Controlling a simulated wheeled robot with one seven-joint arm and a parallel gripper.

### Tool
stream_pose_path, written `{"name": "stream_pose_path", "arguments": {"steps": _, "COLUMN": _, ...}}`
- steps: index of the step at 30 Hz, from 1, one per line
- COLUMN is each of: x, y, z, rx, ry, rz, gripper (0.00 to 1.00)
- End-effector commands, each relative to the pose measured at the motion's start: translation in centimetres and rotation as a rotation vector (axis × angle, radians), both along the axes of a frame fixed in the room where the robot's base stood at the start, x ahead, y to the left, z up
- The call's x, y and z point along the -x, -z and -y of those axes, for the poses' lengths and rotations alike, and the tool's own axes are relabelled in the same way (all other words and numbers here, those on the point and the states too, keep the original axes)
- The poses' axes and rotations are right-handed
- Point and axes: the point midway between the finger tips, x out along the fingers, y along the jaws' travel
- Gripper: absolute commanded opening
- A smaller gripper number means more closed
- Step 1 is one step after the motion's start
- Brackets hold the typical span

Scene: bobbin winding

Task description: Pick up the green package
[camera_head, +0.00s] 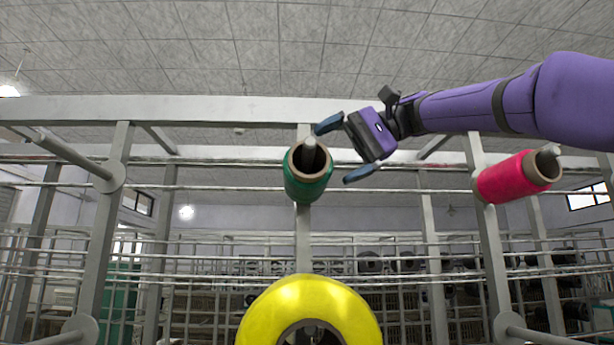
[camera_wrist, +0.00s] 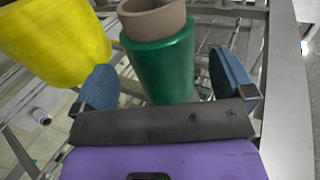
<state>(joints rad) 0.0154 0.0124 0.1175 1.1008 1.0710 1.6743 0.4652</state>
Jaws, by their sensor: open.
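The green package (camera_head: 309,180) is a bobbin with a brown core, sitting on a grey peg of the rack in the head view. In the wrist view the green package (camera_wrist: 163,68) lies just ahead of my gripper, roughly between the two blue fingers. My gripper (camera_head: 343,150) is to the right of the package in the head view, with its blue fingers spread above and below and pointing toward it. It is open and empty; the wrist view shows both fingers (camera_wrist: 166,88) apart. I cannot tell whether either finger touches the package.
A large yellow package (camera_head: 310,305) sits below the green one, and it shows at upper left in the wrist view (camera_wrist: 55,42). A red package (camera_head: 505,179) hangs on a peg to the right. Bare pegs (camera_head: 70,154) stick out at left. Grey rack posts and rails stand behind.

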Motion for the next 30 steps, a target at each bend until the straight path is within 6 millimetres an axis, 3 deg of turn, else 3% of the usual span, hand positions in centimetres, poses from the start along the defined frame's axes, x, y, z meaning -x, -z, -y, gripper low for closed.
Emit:
{"name": "stream_pose_path", "arguments": {"steps": 15, "x": 0.1, "y": 2.7, "z": -4.5, "rx": 0.000, "ry": 0.000, "rz": -0.001, "gripper": 1.00}}
{"name": "stream_pose_path", "arguments": {"steps": 23, "x": 0.0, "y": 2.9, "z": -4.8, "rx": 0.000, "ry": 0.002, "rz": 0.001, "gripper": 1.00}}
{"name": "stream_pose_path", "arguments": {"steps": 24, "x": 0.0, "y": 2.9, "z": -4.8, "rx": 0.000, "ry": 0.002, "rz": 0.001, "gripper": 0.98}}
{"name": "stream_pose_path", "arguments": {"steps": 29, "x": 0.0, "y": 2.9, "z": -4.8, "rx": 0.000, "ry": 0.002, "rz": 0.000, "gripper": 0.61}}
{"name": "stream_pose_path", "arguments": {"steps": 30, "x": 0.0, "y": 2.8, "z": -4.8, "rx": 0.000, "ry": 0.002, "rz": 0.001, "gripper": 0.61}}
